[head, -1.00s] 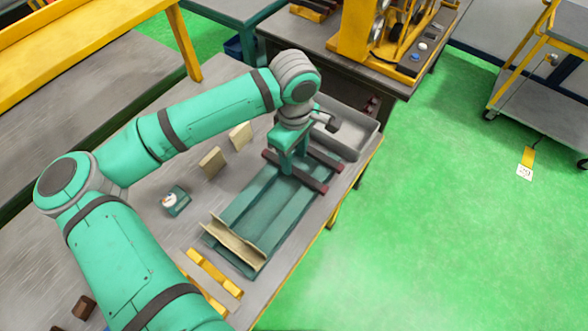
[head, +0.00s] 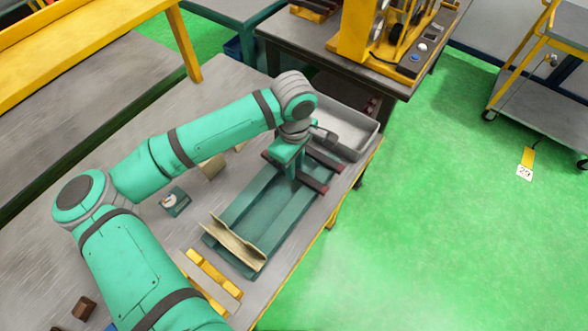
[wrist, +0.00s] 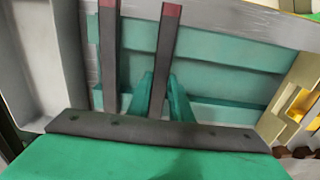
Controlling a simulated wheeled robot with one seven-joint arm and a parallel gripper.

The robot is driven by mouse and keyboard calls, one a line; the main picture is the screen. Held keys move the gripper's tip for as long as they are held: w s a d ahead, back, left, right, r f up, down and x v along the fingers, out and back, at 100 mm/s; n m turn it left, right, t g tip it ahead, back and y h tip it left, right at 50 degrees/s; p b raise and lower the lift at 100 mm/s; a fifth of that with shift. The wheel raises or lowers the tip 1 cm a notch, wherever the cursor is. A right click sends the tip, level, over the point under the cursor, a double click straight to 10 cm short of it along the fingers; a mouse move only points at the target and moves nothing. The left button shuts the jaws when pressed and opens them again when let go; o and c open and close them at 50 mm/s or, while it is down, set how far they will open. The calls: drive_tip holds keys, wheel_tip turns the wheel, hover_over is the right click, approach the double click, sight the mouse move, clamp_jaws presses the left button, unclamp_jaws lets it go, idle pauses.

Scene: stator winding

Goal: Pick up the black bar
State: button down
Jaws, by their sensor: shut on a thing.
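Two black bars with dull red ends lie side by side across the green fixture (head: 232,212). The nearer black bar (head: 312,183) also shows in the wrist view (wrist: 165,45). My gripper (head: 294,176) comes down from above on this bar. In the wrist view its two green fingers (wrist: 162,98) stand on either side of the bar, shut on it. The farther black bar (head: 324,158) is to the left of the fingers in the wrist view (wrist: 109,60), apart from them. My wrist hides part of both bars in the head view. I cannot tell any gap under the held bar.
A grey tray (head: 372,142) stands just beyond the bars. A beige channel piece (head: 235,243) lies across the fixture's near end. Yellow bars (head: 214,274) and a small teal device (head: 176,201) lie on the table. The table's right edge is close to the fixture.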

drive_tip(key=shift+r, duration=0.1)
drive_tip(key=shift+r, duration=0.55)
wheel_tip(320, 180, up, 2)
drive_tip(key=shift+s+r, duration=0.15)
drive_tip(key=s+a+r, duration=0.1)
drive_tip(key=s+r, duration=0.8)
drive_tip(key=s, duration=0.4)
drive_tip(key=shift+s+a+r, duration=0.2)
drive_tip(key=shift+s, duration=0.15)
drive_tip(key=shift+w, duration=0.1)
